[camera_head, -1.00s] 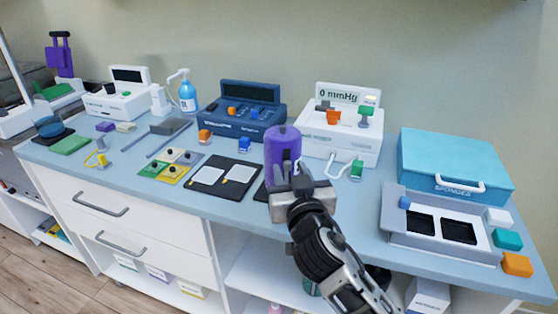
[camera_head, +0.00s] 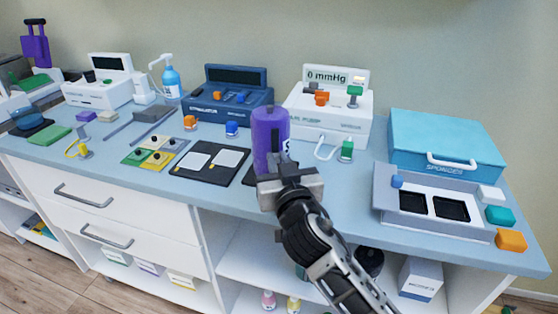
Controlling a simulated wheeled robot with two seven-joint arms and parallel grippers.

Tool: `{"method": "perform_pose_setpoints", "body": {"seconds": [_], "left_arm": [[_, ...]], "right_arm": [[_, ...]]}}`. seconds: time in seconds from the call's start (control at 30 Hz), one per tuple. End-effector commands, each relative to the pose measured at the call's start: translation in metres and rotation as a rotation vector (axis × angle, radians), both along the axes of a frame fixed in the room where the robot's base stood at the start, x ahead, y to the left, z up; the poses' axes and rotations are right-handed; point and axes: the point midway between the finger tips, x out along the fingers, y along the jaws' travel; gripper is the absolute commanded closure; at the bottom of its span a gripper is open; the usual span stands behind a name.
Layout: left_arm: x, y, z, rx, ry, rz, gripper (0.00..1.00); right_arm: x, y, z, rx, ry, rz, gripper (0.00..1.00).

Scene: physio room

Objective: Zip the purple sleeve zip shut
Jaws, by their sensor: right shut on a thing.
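The purple sleeve (camera_head: 268,134) stands upright near the front edge of the counter, in the middle of the view. A small dark tip shows at its top, and a pale mark shows on its right side. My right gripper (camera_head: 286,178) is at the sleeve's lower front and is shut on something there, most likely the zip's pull. The gripper's body hides the jaws, the pull and the sleeve's lower part. My left gripper is not in view.
Behind the sleeve stand a white pump (camera_head: 333,112) showing "0 mmHg" and a blue stimulator (camera_head: 226,98). A black board with white pads (camera_head: 208,163) lies to the left. A sponge box (camera_head: 446,143) and a grey tray (camera_head: 430,229) are at the right.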

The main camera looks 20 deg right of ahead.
Motion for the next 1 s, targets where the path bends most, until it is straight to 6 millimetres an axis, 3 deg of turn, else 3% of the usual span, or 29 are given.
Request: {"method": "perform_pose_setpoints", "body": {"seconds": [0.03,0.2,0.6,0.63,0.7,1.0], "left_arm": [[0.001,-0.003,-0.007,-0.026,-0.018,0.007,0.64],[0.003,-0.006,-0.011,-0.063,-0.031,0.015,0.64],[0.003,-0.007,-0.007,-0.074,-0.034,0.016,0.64],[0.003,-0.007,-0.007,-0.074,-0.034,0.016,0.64],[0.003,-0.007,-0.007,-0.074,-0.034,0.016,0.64],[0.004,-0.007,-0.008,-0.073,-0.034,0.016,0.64]], "right_arm": [[0.000,0.000,-0.021,0.004,0.002,0.000,1.00],[0.000,0.000,-0.040,0.002,0.000,0.000,1.00],[0.000,0.000,-0.044,0.000,0.008,-0.001,1.00],[0.000,0.000,-0.044,0.000,0.008,-0.001,0.78],[0.000,0.000,-0.044,0.000,0.008,-0.001,0.64],[-0.002,0.000,-0.042,0.000,0.002,0.000,0.64]]}}
